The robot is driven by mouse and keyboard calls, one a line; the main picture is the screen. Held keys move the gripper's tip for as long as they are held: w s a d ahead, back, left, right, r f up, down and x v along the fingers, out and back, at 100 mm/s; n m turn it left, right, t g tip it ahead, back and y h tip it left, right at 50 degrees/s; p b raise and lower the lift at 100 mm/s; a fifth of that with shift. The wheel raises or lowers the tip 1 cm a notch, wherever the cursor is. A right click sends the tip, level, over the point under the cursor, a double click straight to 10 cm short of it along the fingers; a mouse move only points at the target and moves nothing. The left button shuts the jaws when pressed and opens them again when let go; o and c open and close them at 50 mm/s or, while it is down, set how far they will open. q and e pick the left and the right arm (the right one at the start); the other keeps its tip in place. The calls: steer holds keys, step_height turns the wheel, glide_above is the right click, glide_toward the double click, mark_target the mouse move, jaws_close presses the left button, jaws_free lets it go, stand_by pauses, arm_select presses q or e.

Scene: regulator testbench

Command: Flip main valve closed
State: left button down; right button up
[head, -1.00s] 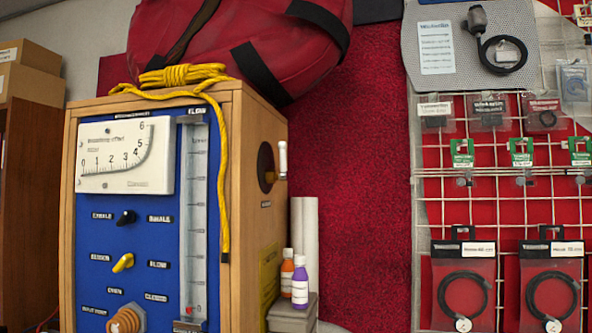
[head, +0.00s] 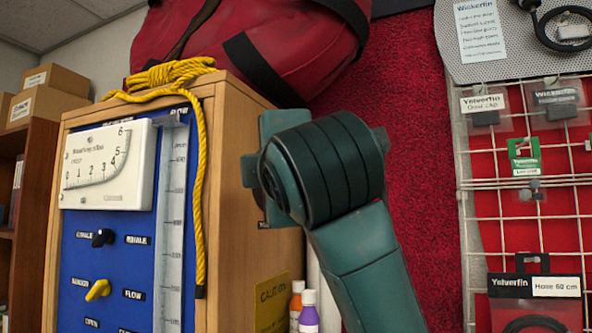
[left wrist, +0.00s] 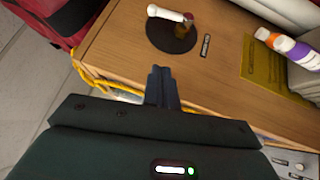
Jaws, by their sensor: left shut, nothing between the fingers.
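In the left wrist view, the main valve shows on the wooden side of the cabinet as a dark round disc (left wrist: 170,38) with a white-tipped lever (left wrist: 166,13) across its upper edge. A small dark label sits beside it. My left gripper (left wrist: 162,72) is shut and empty, with its fingers over the wooden panel, short of the disc and apart from the lever. In the head view, my teal left arm covers the valve, and the fingertips are hidden there. My right gripper is in neither view.
The wooden cabinet (head: 235,190) has a blue front panel with a gauge and a yellow knob (head: 98,290). Yellow rope (head: 200,180) hangs over its corner. A red bag (head: 270,40) lies on top. A hanging rack is at right.

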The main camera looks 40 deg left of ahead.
arm_select(q)
steer(key=w+a+r+p, duration=0.3)
steer(key=w+a, duration=0.4)
steer(key=w, duration=0.3)
steer(key=shift+a+m+t+p, duration=0.3)
steer(key=shift+a+p, duration=0.1)
steer(key=shift+p, duration=0.5)
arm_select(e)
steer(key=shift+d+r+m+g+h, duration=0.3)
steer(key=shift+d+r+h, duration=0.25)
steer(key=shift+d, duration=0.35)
arm_select(q)
steer(key=shift+s, duration=0.1)
